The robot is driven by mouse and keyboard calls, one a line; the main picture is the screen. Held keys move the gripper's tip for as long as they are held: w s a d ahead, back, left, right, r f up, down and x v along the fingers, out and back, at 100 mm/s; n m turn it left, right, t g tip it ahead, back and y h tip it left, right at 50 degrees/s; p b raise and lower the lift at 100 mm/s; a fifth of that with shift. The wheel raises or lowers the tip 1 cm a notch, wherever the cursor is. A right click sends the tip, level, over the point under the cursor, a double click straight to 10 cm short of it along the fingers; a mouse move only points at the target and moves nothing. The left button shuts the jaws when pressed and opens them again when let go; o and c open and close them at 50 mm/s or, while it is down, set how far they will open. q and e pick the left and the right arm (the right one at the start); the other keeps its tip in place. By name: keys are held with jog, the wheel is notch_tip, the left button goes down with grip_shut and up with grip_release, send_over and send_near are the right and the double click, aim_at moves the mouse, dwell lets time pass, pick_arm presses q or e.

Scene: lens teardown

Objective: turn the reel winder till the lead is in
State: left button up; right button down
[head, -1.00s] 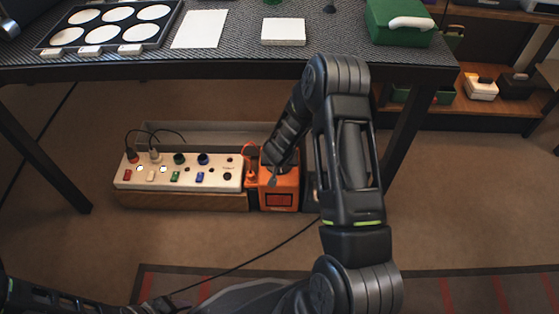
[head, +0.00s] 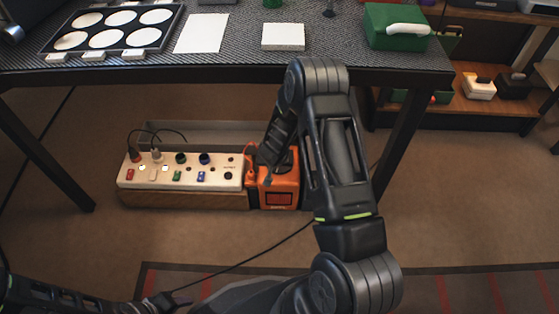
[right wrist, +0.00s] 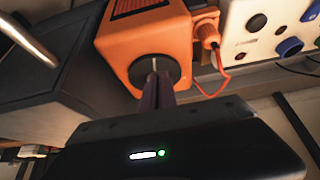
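The orange reel box (head: 280,194) stands on the floor under the table, at the right end of the white socket panel. In the right wrist view, the box (right wrist: 125,40) has a round black winder knob (right wrist: 140,75). The narrow fingers of my right gripper (right wrist: 155,88) are close together at this knob and appear shut on it. In the head view my right gripper (head: 268,178) is small and dark beside the box. An orange lead (right wrist: 222,85) loops from a plug at the box's side. My left gripper (head: 175,298) is low at the left; its fingers are unclear.
The white panel (head: 215,174) carries several coloured sockets and switches, with black leads plugged in at its left. A black cable (head: 255,258) crosses the floor. The table (head: 230,75) stands above with lens trays. A shelf (head: 465,105) is at the right.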

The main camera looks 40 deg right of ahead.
dwell(0.4)
jog(key=shift+s+a, duration=0.15)
jog(key=shift+a, duration=0.15)
jog(key=shift+r, duration=0.1)
notch_tip(320, 180, up, 6)
jog(key=p, duration=0.5)
jog(key=shift+p, duration=0.4)
